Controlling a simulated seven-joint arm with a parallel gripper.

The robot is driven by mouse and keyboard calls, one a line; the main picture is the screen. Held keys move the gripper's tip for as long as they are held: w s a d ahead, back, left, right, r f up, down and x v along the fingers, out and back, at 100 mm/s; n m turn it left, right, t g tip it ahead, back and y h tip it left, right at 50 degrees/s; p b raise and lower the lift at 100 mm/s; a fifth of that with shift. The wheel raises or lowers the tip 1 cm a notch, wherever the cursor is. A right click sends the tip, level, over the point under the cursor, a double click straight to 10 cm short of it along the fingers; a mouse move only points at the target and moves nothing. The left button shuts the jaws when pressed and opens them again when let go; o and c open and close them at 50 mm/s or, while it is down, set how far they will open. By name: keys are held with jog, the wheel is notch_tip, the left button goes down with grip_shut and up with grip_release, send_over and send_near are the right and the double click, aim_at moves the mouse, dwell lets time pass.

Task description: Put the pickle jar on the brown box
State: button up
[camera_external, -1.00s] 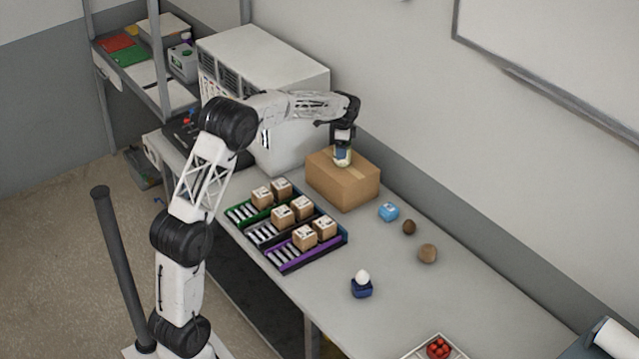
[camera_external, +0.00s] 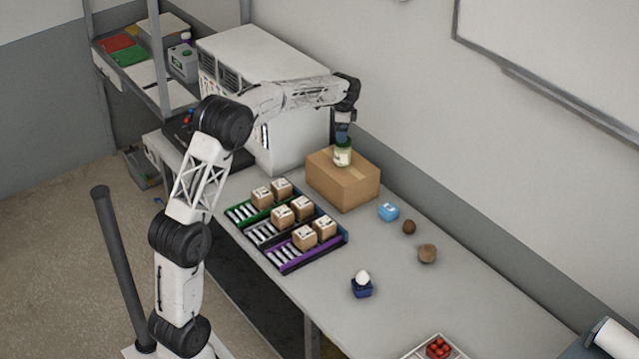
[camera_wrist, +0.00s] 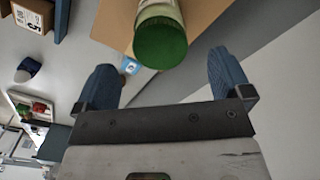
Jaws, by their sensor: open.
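The pickle jar (camera_external: 342,154), pale with a green lid, stands upright on top of the brown box (camera_external: 343,187) in the external view. In the wrist view its green lid (camera_wrist: 160,42) shows just beyond my fingers, with the brown box (camera_wrist: 112,25) beneath it. My gripper (camera_wrist: 165,75) is open, its two blue fingers spread apart with nothing between them. In the external view my gripper (camera_external: 343,138) is just above the jar. I cannot tell there whether a fingertip touches the lid.
Green, black and purple trays (camera_external: 287,228) with small cartons stand left of the box. A blue item (camera_external: 388,211), two brown round items (camera_external: 427,253) and a blue cup with a white egg-like top (camera_external: 361,284) lie to the right. A white machine (camera_external: 262,75) stands behind.

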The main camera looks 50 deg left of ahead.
jog(key=shift+r, duration=2.5)
jog(key=shift+s+d+r, duration=0.15)
jog(key=shift+s+d, duration=0.25)
jog(key=s+d+r+n+t, duration=0.1)
jog(key=s+d+r+n, duration=0.1)
jog(key=s+d, duration=0.9)
jog(key=s+d+r+n, duration=0.2)
jog(key=s+d, duration=0.6)
jog(key=s, duration=0.7)
jog(key=s+d+f+n, duration=0.1)
jog(key=s+d+f, duration=0.2)
jog(key=s, duration=0.7)
jog(key=s+d+f+n+t, duration=0.1)
jog(key=s+f, duration=0.3)
jog(key=s, duration=0.5)
jog(key=s+d+f+n, duration=0.2)
jog(key=s+d+f, duration=0.2)
jog(key=s, duration=0.6)
jog(key=shift+s+d+f+n+t, duration=0.3)
jog(key=shift+s+d+n, duration=0.05)
jog(key=shift+n, duration=0.05)
